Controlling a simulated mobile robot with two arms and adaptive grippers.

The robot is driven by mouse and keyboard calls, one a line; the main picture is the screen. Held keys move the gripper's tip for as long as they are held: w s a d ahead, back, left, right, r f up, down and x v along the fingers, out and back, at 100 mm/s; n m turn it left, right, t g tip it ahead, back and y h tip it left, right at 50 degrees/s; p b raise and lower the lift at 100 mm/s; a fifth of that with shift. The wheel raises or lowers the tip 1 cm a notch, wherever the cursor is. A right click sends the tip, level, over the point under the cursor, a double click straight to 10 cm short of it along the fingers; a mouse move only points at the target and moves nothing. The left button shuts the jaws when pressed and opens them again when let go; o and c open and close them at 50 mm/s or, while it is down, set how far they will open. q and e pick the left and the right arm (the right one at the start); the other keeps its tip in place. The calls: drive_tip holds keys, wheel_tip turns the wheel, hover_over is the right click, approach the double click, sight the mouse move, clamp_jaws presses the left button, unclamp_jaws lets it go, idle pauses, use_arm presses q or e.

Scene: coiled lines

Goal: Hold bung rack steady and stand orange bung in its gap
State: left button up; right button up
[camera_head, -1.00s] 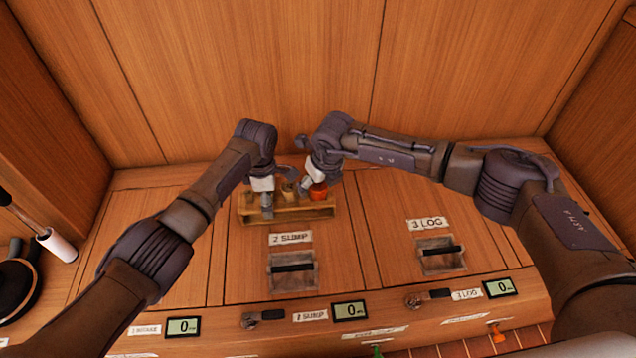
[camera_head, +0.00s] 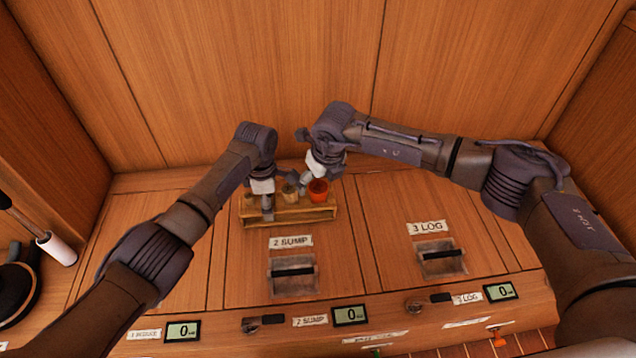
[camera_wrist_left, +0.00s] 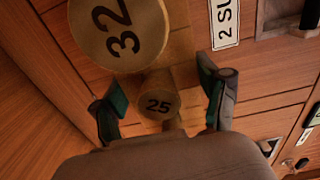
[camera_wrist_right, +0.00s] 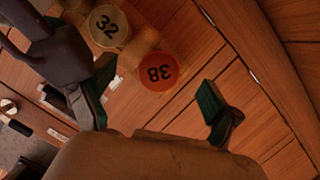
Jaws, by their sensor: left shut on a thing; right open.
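The wooden bung rack (camera_head: 290,217) lies on the panelled top near the back wall. My left gripper (camera_head: 267,208) is shut on the rack, its fingers to either side of it and of the bung marked 25 (camera_wrist_left: 160,105). The orange bung (camera_head: 318,190), marked 38 in the right wrist view (camera_wrist_right: 159,72), stands at the rack's right end and looks upright. Its lower part is hidden. My right gripper (camera_head: 305,182) is open just above and left of the orange bung, apart from it.
A pale bung marked 32 (camera_wrist_right: 109,26) stands in the rack beside the orange one. Recessed hatch handles (camera_head: 292,275) and small displays (camera_head: 350,314) lie in front.

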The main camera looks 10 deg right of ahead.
use_arm(q)
drive_tip(key=shift+s+f, duration=0.3)
drive_tip(key=shift+f, duration=0.05)
use_arm(e)
drive_tip(key=r, duration=0.3)
drive_tip(key=shift+w+a+r, duration=0.25)
drive_tip(key=shift+a+r, duration=0.05)
drive_tip(key=shift+c, duration=0.3)
use_arm(q)
drive_tip(key=shift+d, duration=0.15)
use_arm(e)
drive_tip(key=shift+a+r, duration=0.1)
drive_tip(key=shift+r, duration=0.35)
drive_tip(key=shift+c, duration=0.7)
drive_tip(key=shift+o, duration=0.3)
use_arm(q)
drive_tip(key=o, duration=1.3)
use_arm(e)
drive_tip(key=shift+c, duration=0.3)
use_arm(q)
drive_tip(key=shift+o, duration=0.2)
drive_tip(key=shift+w+r, duration=0.1)
drive_tip(key=shift+r, duration=0.05)
use_arm(e)
drive_tip(key=shift+o, duration=1)
drive_tip(key=shift+s+f, duration=0.15)
use_arm(q)
drive_tip(key=shift+r, duration=0.1)
